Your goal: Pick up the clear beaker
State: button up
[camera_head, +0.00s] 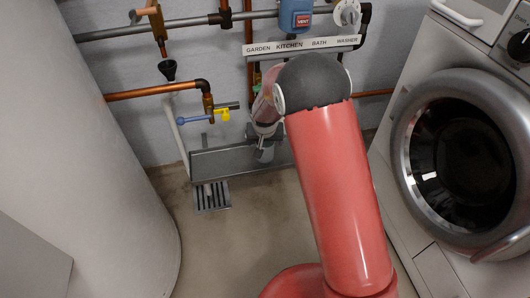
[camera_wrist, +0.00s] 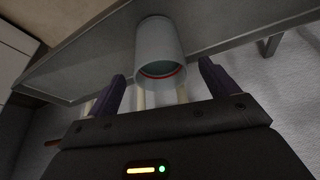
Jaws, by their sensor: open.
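A pale grey, cup-like cylinder (camera_wrist: 160,55) shows in the wrist view, its round end facing me with a red ring and teal inside. It may be the clear beaker, but I cannot tell for sure. My gripper (camera_wrist: 168,88) is open, one dark finger on each side of the cylinder's near end, with visible gaps and no clear contact. In the head view, my gripper (camera_head: 265,150) is small and partly hidden by my red arm, low over the grey basin. I cannot make out the beaker clearly there.
The grey basin (camera_head: 225,163) stands against the wall, with a floor drain (camera_head: 212,196) in front. A washer (camera_head: 415,185) stands right, a white tank (camera_head: 85,130) left.

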jog(key=shift+w+f, duration=0.15)
jog(key=shift+f, duration=0.15)
jog(key=shift+c, duration=0.4)
jog(key=shift+r, duration=0.1)
jog(key=c, duration=1.6)
